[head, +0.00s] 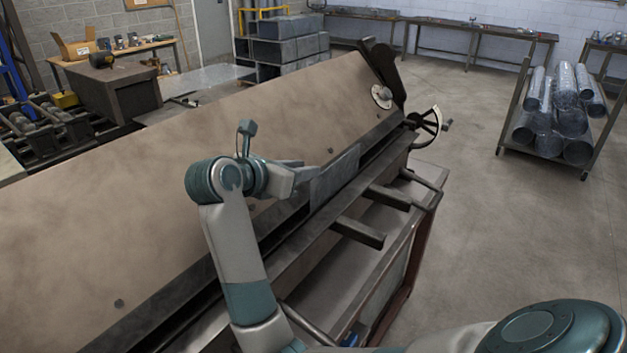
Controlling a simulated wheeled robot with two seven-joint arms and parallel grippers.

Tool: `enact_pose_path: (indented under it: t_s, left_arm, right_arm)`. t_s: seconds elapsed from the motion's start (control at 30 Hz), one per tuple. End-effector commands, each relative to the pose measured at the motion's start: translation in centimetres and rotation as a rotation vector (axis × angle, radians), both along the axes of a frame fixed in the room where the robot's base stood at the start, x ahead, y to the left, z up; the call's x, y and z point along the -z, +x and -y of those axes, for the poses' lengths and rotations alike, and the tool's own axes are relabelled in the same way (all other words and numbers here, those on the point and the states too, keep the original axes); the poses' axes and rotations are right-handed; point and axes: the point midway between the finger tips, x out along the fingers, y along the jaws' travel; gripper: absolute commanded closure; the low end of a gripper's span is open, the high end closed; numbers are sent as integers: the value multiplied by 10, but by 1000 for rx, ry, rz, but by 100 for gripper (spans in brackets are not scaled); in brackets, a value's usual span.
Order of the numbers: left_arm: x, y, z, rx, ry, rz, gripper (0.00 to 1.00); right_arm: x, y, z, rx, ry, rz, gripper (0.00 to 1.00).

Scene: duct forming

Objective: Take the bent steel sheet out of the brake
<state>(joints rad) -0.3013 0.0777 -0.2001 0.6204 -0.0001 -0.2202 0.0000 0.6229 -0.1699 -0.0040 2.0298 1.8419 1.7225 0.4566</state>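The bent steel sheet (335,178) is a small grey panel standing in the slot along the front of the large brake (240,125). Its lower part is hidden in the brake's jaw. My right gripper (305,175) is at the left end of the sheet, with its fingers pointing right toward it. The fingertips overlap or lie very near the sheet's left edge. I cannot tell whether they grip it. My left gripper is not in view.
The brake's front beam has two support arms (360,232) sticking out over a lower shelf. A handwheel (427,125) is at its far end. A cart of round ducts (555,120) stands at the right. The floor between is clear.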

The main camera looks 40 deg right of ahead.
Motion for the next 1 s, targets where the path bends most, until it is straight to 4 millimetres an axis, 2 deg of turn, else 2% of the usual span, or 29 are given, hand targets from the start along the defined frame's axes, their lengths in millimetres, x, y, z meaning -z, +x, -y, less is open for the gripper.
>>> enact_pose_path:
  t_s: [0.03, 0.1, 0.3, 0.5, 0.63, 1.0]
  left_arm:
    - [-10, 0, 0, 0, 0, 0, 100]
    - [-17, 0, -1, 1, 1, 0, 100]
    - [-36, 0, -2, 1, 2, 0, 100]
    - [-49, 1, -3, 1, 3, 1, 100]
    - [-50, 1, -3, 1, 3, 1, 100]
    - [-51, 1, -3, 1, 3, 2, 100]
  right_arm:
    - [-1, 2, 9, 3, -5, -7, 76]
    - [3, 5, 21, 3, -4, -7, 76]
    - [17, 14, 53, 2, -5, -6, 76]
    - [30, 22, 76, 0, -2, -5, 76]
    - [34, 24, 83, 0, -2, -2, 76]
    - [36, 25, 84, 0, 0, -1, 76]
